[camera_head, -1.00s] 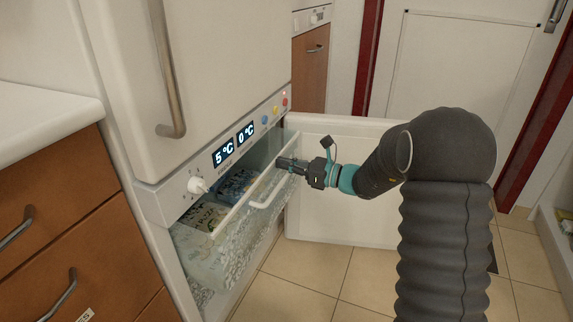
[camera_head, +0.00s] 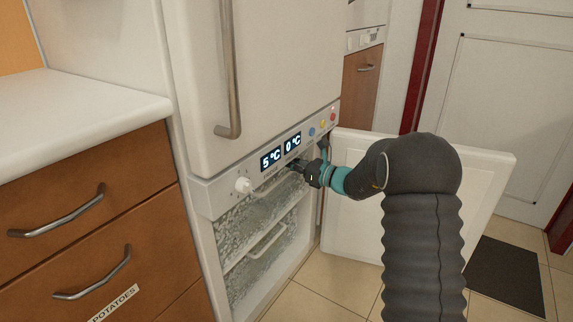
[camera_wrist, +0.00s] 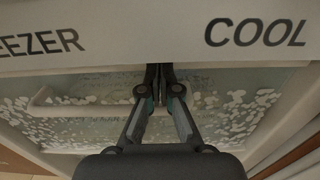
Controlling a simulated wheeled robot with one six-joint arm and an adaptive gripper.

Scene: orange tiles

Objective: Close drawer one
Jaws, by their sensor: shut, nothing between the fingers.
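The upper freezer drawer (camera_head: 262,209) has a frosted clear front and sits in the fridge's lower compartment, just under the control panel. It looks pushed in, about level with the compartment's frame. Its frosted front (camera_wrist: 95,110) and pale handle (camera_wrist: 55,98) also show in the wrist view. My gripper (camera_head: 297,167) is shut and empty, with its tips at the drawer's top edge under the panel. In the wrist view its fingertips (camera_wrist: 158,72) are together, just below the panel lettering. Whether they touch the drawer cannot be told. No number shows on the drawer.
A lower frosted drawer (camera_head: 252,268) sits beneath. The open freezer door (camera_head: 349,226) stands to the right, behind my arm. The control panel (camera_head: 243,185) with a knob juts above the drawers. Brown cabinet drawers (camera_head: 88,225) are at left. Tiled floor (camera_head: 325,292) is clear in front.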

